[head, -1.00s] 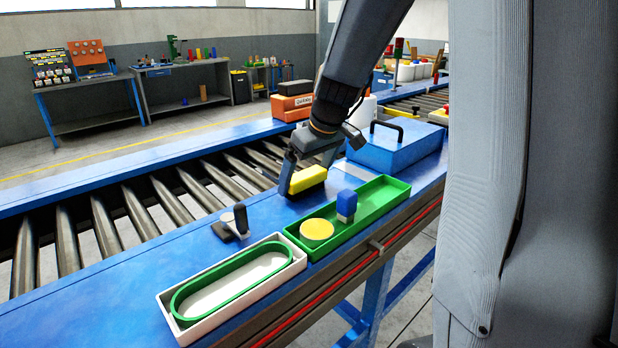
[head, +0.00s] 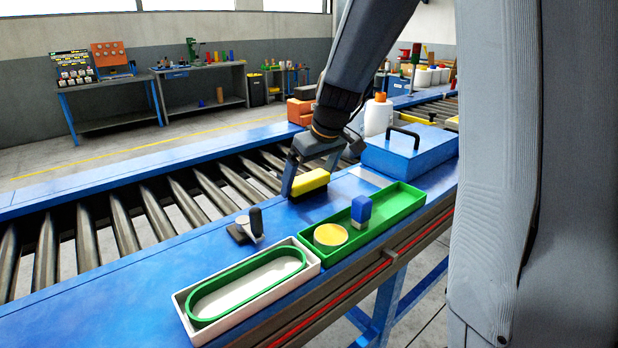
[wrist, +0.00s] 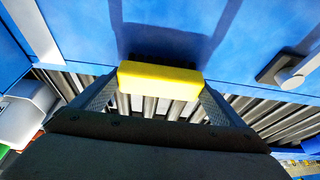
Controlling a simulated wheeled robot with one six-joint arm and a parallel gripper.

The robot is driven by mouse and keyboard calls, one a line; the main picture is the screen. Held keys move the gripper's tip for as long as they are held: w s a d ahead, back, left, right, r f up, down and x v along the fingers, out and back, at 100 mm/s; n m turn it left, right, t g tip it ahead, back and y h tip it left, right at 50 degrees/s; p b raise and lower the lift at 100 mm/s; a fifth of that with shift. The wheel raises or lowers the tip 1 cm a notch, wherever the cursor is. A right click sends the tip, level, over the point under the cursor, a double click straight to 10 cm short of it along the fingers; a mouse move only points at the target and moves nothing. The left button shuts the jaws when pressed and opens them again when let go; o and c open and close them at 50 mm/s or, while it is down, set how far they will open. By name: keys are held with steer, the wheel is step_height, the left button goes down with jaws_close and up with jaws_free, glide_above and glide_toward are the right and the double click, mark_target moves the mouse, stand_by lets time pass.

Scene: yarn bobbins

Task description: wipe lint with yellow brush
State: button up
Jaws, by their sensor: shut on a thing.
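My gripper (head: 312,180) is shut on the yellow brush (head: 310,183), one finger at each end of its block. The brush also shows between my fingers in the wrist view (wrist: 160,79), with dark bristles on its far side. It is at the blue work surface (head: 130,277), near the roller side, behind the green tray. I cannot tell whether the bristles touch the surface. No lint can be made out in these frames.
A green tray (head: 395,204) holds a yellow disc (head: 330,235) and a blue-topped block (head: 361,208). A white tray (head: 186,312) with a green oval ring (head: 228,282) stands in front. A blue case (head: 410,150) stands right.

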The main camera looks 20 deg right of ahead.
steer(key=shift+s+d+r+b, duration=0.1)
steer(key=shift+s+d, duration=0.3)
steer(key=shift+s, duration=0.7)
steer(key=shift+s+d+f+b, duration=0.1)
steer(key=shift+s+d, duration=0.35)
steer(key=shift+s, duration=0.7)
steer(key=shift+s+d+r+b, duration=0.1)
steer(key=shift+s+d, duration=0.3)
steer(key=shift+s, duration=0.7)
steer(key=shift+s+d+b, duration=0.2)
steer(key=shift+s+d, duration=0.15)
steer(key=shift+s, duration=0.55)
steer(key=shift+s+d+b, duration=0.15)
steer(key=shift+s+d, duration=0.15)
steer(key=shift+s, duration=0.6)
steer(key=shift+r+p, duration=2.35)
steer(key=shift+r, duration=0.55)
step_height(320, 180, up, 3)
steer(key=shift+p, duration=1.05)
steer(key=shift+w, duration=0.1)
